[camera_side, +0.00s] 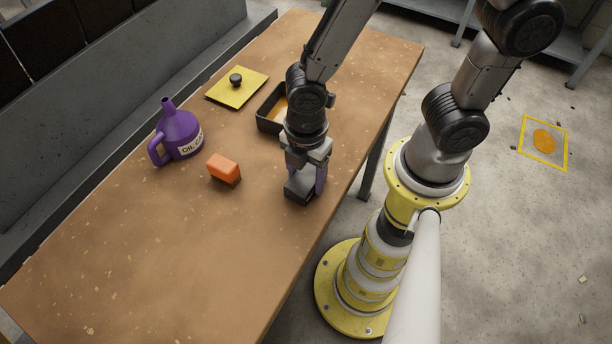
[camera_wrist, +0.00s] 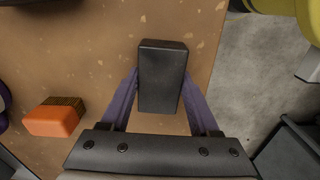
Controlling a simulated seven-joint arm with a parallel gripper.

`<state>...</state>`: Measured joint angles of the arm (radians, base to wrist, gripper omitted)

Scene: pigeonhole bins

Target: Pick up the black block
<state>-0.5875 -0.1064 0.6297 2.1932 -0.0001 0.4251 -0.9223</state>
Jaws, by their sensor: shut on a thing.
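The black block (camera_side: 299,190) is between the fingers of my gripper (camera_side: 305,183), near the table's right edge in the side view. In the wrist view the black block (camera_wrist: 162,75) stands out dark against the brown tabletop. The purple fingers of my gripper (camera_wrist: 161,102) press on its left and right sides. My gripper is shut on it and points down. Whether the block touches the table or hangs just above it, I cannot tell.
A dark open tray (camera_side: 268,124) is behind my gripper, with a yellow lid (camera_side: 237,87) farther back. The front of the table (camera_side: 170,260) is clear.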

